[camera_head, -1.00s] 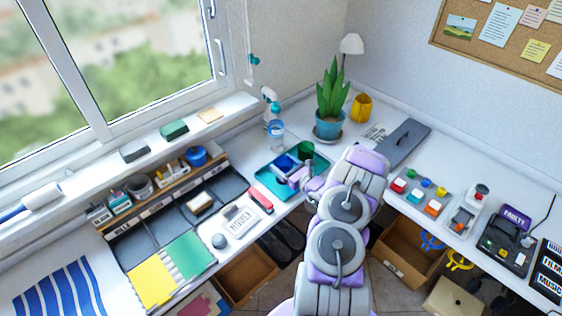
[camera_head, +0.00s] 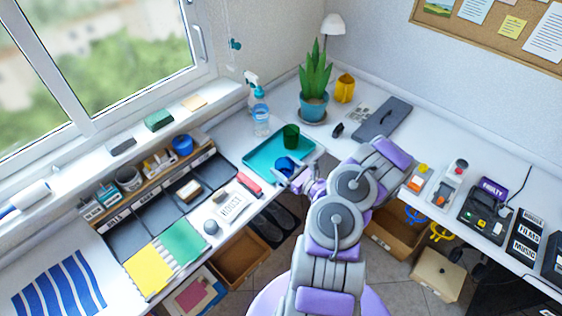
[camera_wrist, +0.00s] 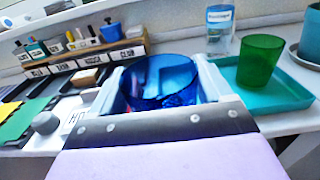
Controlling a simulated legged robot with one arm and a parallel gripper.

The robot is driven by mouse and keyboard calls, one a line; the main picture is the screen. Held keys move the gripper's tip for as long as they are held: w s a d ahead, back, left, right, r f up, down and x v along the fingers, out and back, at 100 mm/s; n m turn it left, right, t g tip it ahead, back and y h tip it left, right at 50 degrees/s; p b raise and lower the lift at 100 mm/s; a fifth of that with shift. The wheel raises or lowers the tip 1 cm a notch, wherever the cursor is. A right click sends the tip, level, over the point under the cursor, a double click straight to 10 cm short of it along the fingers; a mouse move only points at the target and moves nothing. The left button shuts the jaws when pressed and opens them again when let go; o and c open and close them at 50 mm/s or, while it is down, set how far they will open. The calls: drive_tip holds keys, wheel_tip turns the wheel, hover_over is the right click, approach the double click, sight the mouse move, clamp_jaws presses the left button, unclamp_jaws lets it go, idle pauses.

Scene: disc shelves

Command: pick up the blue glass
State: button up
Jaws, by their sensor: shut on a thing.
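The blue glass (camera_wrist: 165,82) is between the fingers of my gripper (camera_wrist: 160,88) in the wrist view, with its open rim facing up. In the head view the blue glass (camera_head: 284,166) shows small at the end of my gripper (camera_head: 290,172), over the front edge of the teal tray (camera_head: 262,152). My gripper is shut on it. The lower part of the glass is hidden by my gripper. A green glass (camera_head: 291,136) stands upright at the back of the tray; it also shows right of my gripper in the wrist view (camera_wrist: 259,62).
A water bottle (camera_head: 261,118) and a spray bottle (camera_head: 251,90) stand behind the tray. A potted plant (camera_head: 314,104) and a yellow cup (camera_head: 344,88) are farther back. Dark desk bins (camera_head: 166,220) lie left. An open drawer (camera_head: 240,258) is below the desk edge.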

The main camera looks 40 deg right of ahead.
drive_tip(key=shift+s+a+r, duration=0.1)
drive_tip(key=shift+s+a, duration=0.15)
drive_tip(key=shift+s, duration=0.6)
drive_tip(key=shift+s, duration=0.1)
